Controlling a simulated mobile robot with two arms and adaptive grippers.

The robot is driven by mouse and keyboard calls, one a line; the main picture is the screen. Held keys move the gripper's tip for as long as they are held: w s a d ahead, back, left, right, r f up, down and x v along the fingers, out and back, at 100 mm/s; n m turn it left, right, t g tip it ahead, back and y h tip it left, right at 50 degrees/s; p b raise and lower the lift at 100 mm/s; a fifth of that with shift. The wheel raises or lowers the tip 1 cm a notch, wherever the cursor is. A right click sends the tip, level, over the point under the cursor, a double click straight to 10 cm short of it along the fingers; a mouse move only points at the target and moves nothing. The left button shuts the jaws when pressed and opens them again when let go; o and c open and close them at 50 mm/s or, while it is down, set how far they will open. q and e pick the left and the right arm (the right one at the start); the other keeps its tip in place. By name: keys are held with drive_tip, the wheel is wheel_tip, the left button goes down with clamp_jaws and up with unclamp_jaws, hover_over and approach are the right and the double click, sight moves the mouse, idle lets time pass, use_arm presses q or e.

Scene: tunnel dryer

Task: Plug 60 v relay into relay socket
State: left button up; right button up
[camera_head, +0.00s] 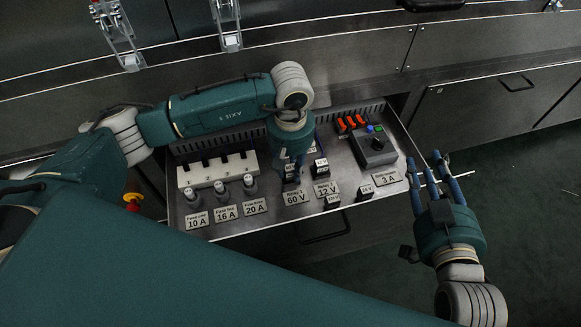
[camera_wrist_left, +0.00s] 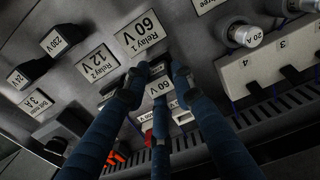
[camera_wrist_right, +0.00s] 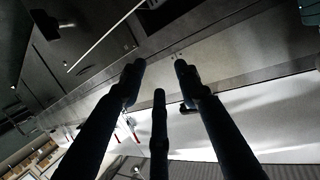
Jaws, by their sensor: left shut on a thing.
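The 60 V relay (camera_wrist_left: 159,88) is a dark block with a white "60 V" label. My left gripper (camera_wrist_left: 152,82) is shut on it; the fingers are around its sides. In the head view, my left gripper (camera_head: 291,170) points down into the open drawer, just behind the "60 V" plate (camera_head: 297,197). The "Relay 1 60 V" plate (camera_wrist_left: 140,33) is close beside the held relay in the left wrist view. The relay socket is hidden under the relay and fingers; I cannot tell whether the relay is seated. My right gripper (camera_head: 438,172) is open and empty, right of the drawer.
A relay (camera_head: 320,168) stands behind the "12 V" plate (camera_head: 326,189). Two loose relays (camera_head: 332,202) (camera_head: 365,192) are near the drawer's front edge. Fuse holders (camera_head: 220,187), a white terminal strip (camera_head: 217,169), orange parts (camera_head: 350,123) and a black knob box (camera_head: 374,147) crowd the drawer.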

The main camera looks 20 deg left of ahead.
use_arm(q)
drive_tip(key=shift+w+a, duration=0.1)
drive_tip(key=shift+w, duration=0.05)
use_arm(e)
drive_tip(key=shift+w+a+r+t, duration=0.15)
drive_tip(key=shift+r+t, duration=0.15)
drive_tip(key=shift+r, duration=0.3)
idle(0.4)
drive_tip(key=shift+w+r, duration=0.1)
drive_tip(key=shift+r, duration=0.2)
use_arm(q)
drive_tip(key=shift+b, duration=0.3)
use_arm(e)
drive_tip(key=shift+w+a+r+t+y, duration=0.15)
drive_tip(key=shift+r+t, duration=0.15)
drive_tip(key=shift+r, duration=0.15)
drive_tip(key=shift+a+r+t+y, duration=0.15)
drive_tip(key=shift+r+t, duration=0.15)
drive_tip(key=shift+r, duration=0.15)
use_arm(q)
drive_tip(key=shift+f, duration=0.1)
use_arm(e)
drive_tip(key=shift+r, duration=0.4)
use_arm(q)
drive_tip(key=shift+f+b, duration=0.25)
drive_tip(key=shift+b, duration=0.05)
use_arm(e)
drive_tip(key=shift+w+a+r+t+y, duration=0.15)
drive_tip(key=shift+r+t+y, duration=0.15)
drive_tip(key=shift+r+t, duration=0.6)
